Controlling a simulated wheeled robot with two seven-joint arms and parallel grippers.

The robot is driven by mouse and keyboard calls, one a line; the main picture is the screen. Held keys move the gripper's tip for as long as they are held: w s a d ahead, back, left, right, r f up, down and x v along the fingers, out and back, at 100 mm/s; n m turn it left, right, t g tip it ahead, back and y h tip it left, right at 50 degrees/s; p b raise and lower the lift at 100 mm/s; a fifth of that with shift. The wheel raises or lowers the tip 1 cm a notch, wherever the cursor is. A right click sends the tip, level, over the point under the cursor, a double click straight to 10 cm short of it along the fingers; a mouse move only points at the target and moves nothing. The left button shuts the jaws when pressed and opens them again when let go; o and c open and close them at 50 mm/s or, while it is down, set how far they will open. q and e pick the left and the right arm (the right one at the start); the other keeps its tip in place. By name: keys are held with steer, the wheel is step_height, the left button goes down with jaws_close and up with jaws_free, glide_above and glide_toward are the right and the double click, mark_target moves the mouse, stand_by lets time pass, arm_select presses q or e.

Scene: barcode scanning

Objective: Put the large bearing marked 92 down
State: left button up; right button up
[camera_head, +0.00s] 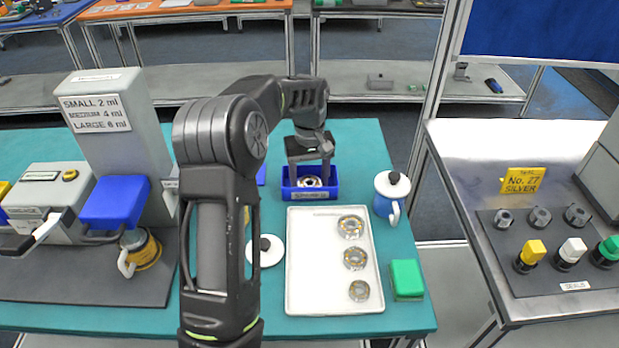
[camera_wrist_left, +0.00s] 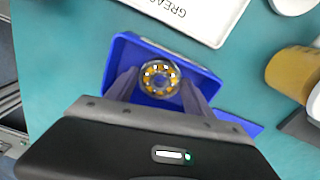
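A large bearing (camera_head: 309,181) with a metal ring and amber balls lies flat inside or just above the blue bin (camera_head: 330,193). It also shows in the left wrist view (camera_wrist_left: 160,78); no mark 92 is legible on it. My left gripper (camera_head: 310,172) points down over the bin. In the left wrist view its fingertips are on both sides of the bearing, close to its rim. I cannot tell whether they touch it, or whether it rests on the bin floor. My right gripper is not in view.
A white tray (camera_head: 298,297) with three bearings stands in front of the bin. A blue-white mug (camera_head: 384,207), a green block (camera_head: 406,279) and a white lid (camera_head: 272,257) are near it. A grey dispenser (camera_head: 115,130) stands left, and a metal table (camera_head: 465,170) right.

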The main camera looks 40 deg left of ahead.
arm_select(q)
steer(key=o, duration=0.3)
steer(key=shift+r, duration=0.25)
step_height(320, 180, up, 12)
steer(key=shift+p, duration=0.8)
steer(key=shift+f, duration=0.1)
stand_by(1.0)
